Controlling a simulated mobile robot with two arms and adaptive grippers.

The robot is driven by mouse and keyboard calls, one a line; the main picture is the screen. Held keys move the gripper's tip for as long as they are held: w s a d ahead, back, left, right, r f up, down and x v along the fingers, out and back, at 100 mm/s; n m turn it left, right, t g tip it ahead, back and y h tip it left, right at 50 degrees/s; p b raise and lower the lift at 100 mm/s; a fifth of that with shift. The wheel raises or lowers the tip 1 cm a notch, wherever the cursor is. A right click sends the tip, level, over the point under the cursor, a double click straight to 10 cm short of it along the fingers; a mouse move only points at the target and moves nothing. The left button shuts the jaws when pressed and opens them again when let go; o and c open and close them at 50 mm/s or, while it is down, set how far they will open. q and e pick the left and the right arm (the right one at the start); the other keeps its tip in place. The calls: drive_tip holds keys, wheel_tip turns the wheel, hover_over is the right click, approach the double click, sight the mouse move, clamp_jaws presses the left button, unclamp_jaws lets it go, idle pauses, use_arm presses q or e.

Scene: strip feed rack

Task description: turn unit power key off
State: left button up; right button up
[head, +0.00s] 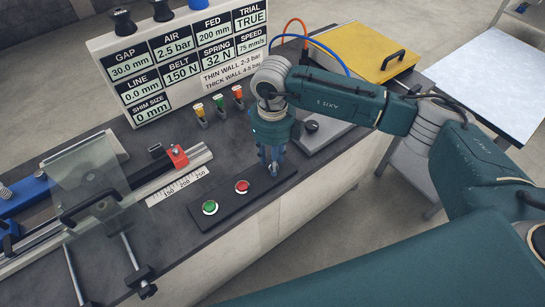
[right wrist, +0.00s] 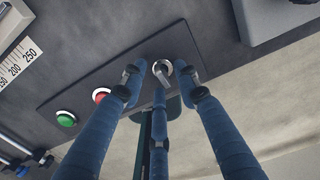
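The power key (right wrist: 163,70) is a small metal key switch at the end of a dark panel strip (right wrist: 85,80), beyond the red and green buttons. My right gripper (right wrist: 161,78) points down over it, with its three blue fingers spread around the key. Gaps show between the key and the side fingers; I cannot tell whether the third finger touches it. In the head view my right gripper (head: 273,167) is low over the strip's right end and hides the key. My left gripper is not in view.
A red button (head: 241,187) and a green button (head: 210,207) sit on the strip left of the gripper. Several small coloured-top parts (head: 219,102) stand behind. A grey block with a black knob (head: 311,126) is to the right. A clear guard (head: 88,175) stands left.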

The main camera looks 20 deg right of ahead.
clamp_jaws()
idle(0.3)
drive_tip(key=m+b, duration=0.2)
drive_tip(key=shift+w+f+m, duration=0.1)
drive_tip(key=shift+f+m, duration=0.05)
drive_tip(key=shift+m, duration=0.25)
drive_tip(key=m+b, duration=0.2)
drive_tip(key=m, duration=0.2)
drive_tip(key=shift+m, duration=0.3)
drive_tip(key=m+b, duration=0.1)
drive_tip(key=m, duration=0.4)
drive_tip(key=shift+w+b, duration=0.15)
drive_tip(key=shift+b, duration=0.2)
drive_tip(key=m, duration=0.5)
drive_tip(key=shift+d+r+b, duration=0.1)
drive_tip(key=shift+r+b, duration=0.1)
drive_tip(key=shift+b, duration=0.1)
drive_tip(key=shift+w+m, duration=0.1)
drive_tip(key=shift+m, duration=0.3)
